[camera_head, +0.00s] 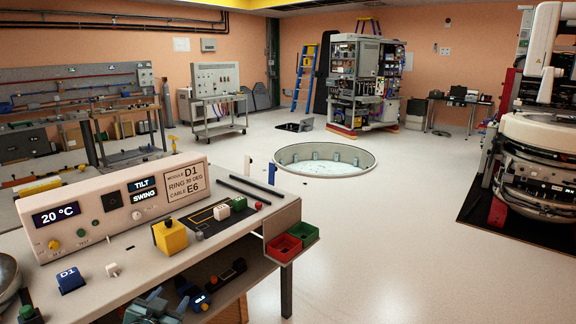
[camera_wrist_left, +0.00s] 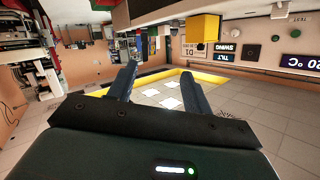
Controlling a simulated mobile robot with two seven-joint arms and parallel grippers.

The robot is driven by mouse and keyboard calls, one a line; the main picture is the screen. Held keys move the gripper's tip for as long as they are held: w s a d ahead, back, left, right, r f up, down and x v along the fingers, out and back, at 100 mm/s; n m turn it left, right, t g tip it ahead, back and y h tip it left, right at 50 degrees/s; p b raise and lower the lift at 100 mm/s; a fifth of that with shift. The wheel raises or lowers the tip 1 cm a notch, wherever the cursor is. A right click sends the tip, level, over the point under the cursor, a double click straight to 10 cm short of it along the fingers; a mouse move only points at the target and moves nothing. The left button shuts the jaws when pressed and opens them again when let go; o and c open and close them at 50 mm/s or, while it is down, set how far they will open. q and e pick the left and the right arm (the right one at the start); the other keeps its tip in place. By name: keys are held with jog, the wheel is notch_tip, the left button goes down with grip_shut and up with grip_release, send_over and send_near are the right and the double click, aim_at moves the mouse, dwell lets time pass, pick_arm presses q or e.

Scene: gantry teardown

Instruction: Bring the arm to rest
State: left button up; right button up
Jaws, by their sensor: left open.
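My left gripper (camera_head: 154,304) shows at the bottom of the head view, low in front of the bench's near edge. It is small and partly cut off there. In the left wrist view its two dark fingers (camera_wrist_left: 158,82) stand apart with nothing between them. The left wrist view appears turned upside down, with the yellow block (camera_wrist_left: 206,28) and control panel (camera_wrist_left: 240,48) along its top. My right gripper is in neither view.
The bench (camera_head: 130,262) carries the control panel (camera_head: 125,205), yellow block (camera_head: 170,237), a blue D1 block (camera_head: 70,280) and small parts. Red (camera_head: 283,247) and green (camera_head: 304,234) bins hang at its right end. A round floor pit (camera_head: 325,160) lies beyond. The right foreground floor is clear.

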pick_arm(q)
jog(key=s+d+f+g+h, duration=0.1)
jog(key=s+d+f, duration=0.3)
jog(key=s, duration=0.6)
jog(key=s+d+f+g+h, duration=0.1)
jog(key=s+d+f, duration=0.3)
jog(key=s, duration=0.5)
jog(key=s+d+f+g+h, duration=0.1)
jog(key=s+d+f, duration=0.3)
jog(key=s, duration=0.6)
jog(key=shift+s+d+n+g, duration=0.4)
jog(key=shift+d+g, duration=0.2)
jog(key=shift+g, duration=0.1)
jog(key=shift+a, duration=0.1)
